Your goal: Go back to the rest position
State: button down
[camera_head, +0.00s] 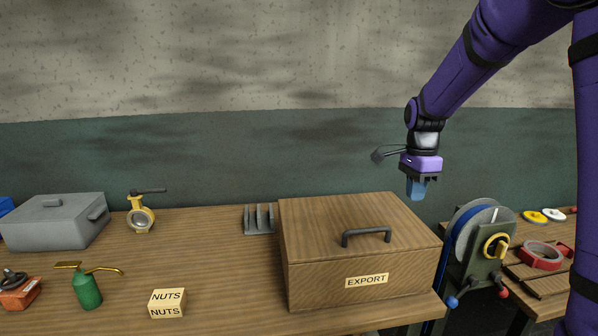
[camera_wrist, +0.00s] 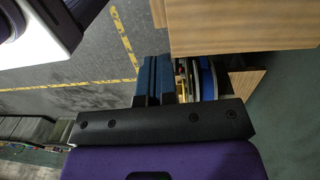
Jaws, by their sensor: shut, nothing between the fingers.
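My gripper (camera_head: 416,188) hangs from my purple arm in the head view, pointing down. It is in the air above the back right corner of the EXPORT box, apart from it. Its blue fingers are together with nothing between them. The fingers also show side by side in the wrist view (camera_wrist: 154,78), over the gap beside the wooden table.
The wooden EXPORT box (camera_head: 335,250) is closed, its handle on top. A strapping reel (camera_head: 480,235) stands at its right. A grey lidded box (camera_head: 58,222), yellow valve (camera_head: 140,217), grey rack (camera_head: 259,218), green oil can (camera_head: 87,290) and NUTS block (camera_head: 167,303) stand left.

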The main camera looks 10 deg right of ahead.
jog(key=s+a+r+n+t, duration=0.3)
jog(key=s+r+n, duration=0.6)
jog(key=s, duration=0.4)
jog(key=s+a+r+n+t, duration=0.1)
jog(key=s+n, duration=0.3)
jog(key=s, duration=0.3)
jog(key=s+a+n+t, duration=0.1)
jog(key=s+n, duration=0.3)
jog(key=s, duration=0.4)
jog(key=shift+s+a+r+n+t, duration=0.15)
jog(key=shift+a+r+n+t, duration=0.25)
jog(key=shift+a, duration=0.35)
